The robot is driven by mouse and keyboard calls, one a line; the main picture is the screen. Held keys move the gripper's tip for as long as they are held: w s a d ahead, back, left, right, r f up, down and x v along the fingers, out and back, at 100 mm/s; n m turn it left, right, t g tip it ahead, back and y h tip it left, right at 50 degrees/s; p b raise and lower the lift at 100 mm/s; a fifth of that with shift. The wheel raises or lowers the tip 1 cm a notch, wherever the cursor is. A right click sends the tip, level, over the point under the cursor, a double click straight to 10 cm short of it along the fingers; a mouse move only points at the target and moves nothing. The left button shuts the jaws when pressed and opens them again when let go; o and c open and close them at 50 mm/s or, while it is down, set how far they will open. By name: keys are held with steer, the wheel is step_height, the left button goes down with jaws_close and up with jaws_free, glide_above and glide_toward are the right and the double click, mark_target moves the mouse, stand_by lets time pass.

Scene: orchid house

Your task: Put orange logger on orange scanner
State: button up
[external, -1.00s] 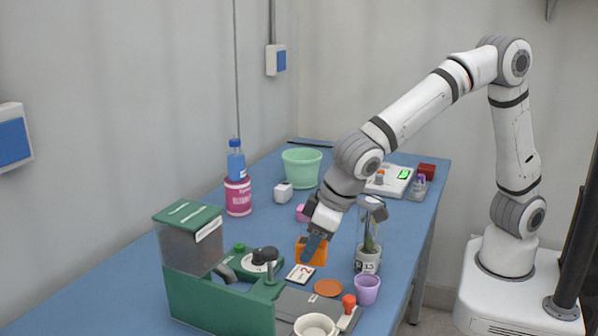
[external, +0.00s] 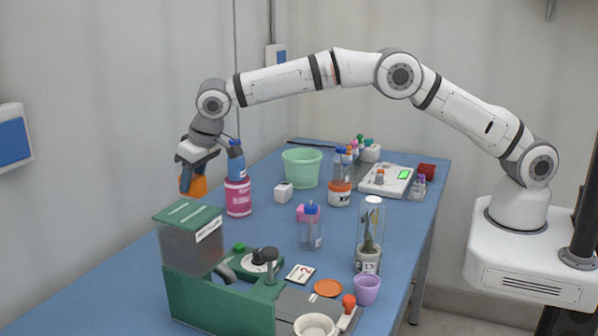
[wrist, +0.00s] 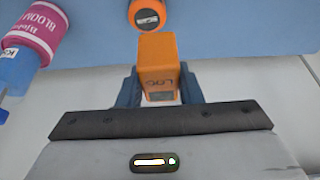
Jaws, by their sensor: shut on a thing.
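The orange logger is a small orange box marked "LOG" with a small dark display. It sits between my gripper's blue fingers in the wrist view (wrist: 160,58). In the external view the orange logger (external: 199,187) is held up at the wall side of the table by my gripper (external: 190,182), which is shut on it. A rounded orange device with a dark label (wrist: 147,15), which looks like the orange scanner, lies on the table just beyond the logger in the wrist view, cut by the top edge. I cannot make it out in the external view.
A pink bottle with a blue top (external: 238,197) stands close beside my gripper; it also shows in the wrist view (wrist: 35,35). A green-lidded bin (external: 190,245) stands in front. A green pot (external: 301,168) and a white block (external: 283,192) are farther back.

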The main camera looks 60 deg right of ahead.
mark_target(191, 194)
steer(key=f, duration=0.1)
steer(key=w+d+f+p, duration=0.1)
steer(key=f, duration=0.1)
steer(key=w+f+p, duration=0.1)
steer(key=f, duration=0.1)
steer(key=shift+w+d+f, duration=0.15)
steer(key=shift+w+d, duration=0.1)
steer(key=shift+d, duration=0.15)
steer(key=shift+f+p, duration=0.5)
steer(key=shift+f, duration=1.9)
steer(key=shift+f, duration=0.15)
steer(key=o, duration=1)
steer(key=shift+s+r, duration=0.1)
steer(key=shift+r, duration=0.4)
steer(key=b+v, duration=0.2)
steer(key=v, duration=0.9)
steer(key=shift+s+r+b, duration=0.15)
steer(key=shift+b, duration=0.2)
